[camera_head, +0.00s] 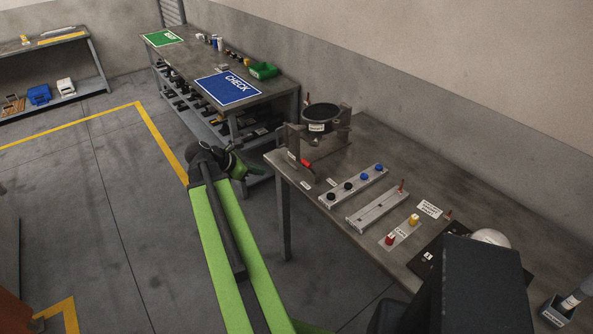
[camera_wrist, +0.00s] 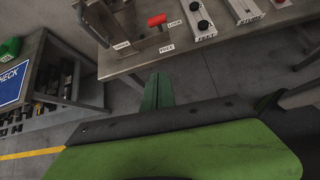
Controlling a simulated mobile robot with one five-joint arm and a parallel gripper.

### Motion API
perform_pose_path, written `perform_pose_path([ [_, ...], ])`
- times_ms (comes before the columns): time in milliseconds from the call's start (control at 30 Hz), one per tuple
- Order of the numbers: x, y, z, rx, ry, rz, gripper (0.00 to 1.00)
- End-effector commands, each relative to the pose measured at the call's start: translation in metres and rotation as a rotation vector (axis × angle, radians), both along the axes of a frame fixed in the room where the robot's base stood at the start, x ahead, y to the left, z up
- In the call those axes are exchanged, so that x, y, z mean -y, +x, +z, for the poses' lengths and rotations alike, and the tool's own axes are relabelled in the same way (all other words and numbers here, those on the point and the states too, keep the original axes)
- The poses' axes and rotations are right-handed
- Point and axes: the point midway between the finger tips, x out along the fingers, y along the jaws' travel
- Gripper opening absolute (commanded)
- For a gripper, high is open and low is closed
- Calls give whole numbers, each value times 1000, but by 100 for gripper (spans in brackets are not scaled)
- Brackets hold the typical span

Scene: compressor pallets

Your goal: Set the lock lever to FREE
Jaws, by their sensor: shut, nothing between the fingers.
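The lock lever has a red handle (camera_head: 307,164) and sits at the foot of the grey stand on the workbench's near left end. In the wrist view the red handle (camera_wrist: 157,19) is at the top, beside the LOCK label (camera_wrist: 174,23). The FREE label (camera_wrist: 166,48) is nearer the bench edge, apart from the handle. My gripper (camera_head: 252,172) is left of the bench, short of the lever. In the wrist view my gripper's green fingers (camera_wrist: 158,80) are together and empty, pointing toward the bench edge below the FREE label.
The stand carries a black round pan (camera_head: 320,117). Strips with black and blue knobs (camera_head: 354,187) lie right of the lever on the workbench (camera_head: 345,150). Another bench with a blue CHECK mat (camera_head: 229,88) stands behind. The floor left of my arm is clear.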

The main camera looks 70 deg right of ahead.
Motion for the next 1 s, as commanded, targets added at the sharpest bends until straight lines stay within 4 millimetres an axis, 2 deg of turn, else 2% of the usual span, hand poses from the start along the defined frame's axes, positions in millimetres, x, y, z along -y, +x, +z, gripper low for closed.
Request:
perform_pose_path([
  [33,14,-16,3,-49,-3,9,0],
  [100,23,-28,7,-95,-2,24,0],
  [267,27,-33,6,-112,0,31,0],
  [467,45,-44,-16,-110,0,28,0],
  [800,94,-75,-62,-108,2,26,0],
  [867,103,-81,-52,-108,2,27,0],
  [1000,118,-91,-49,-108,2,26,0],
])
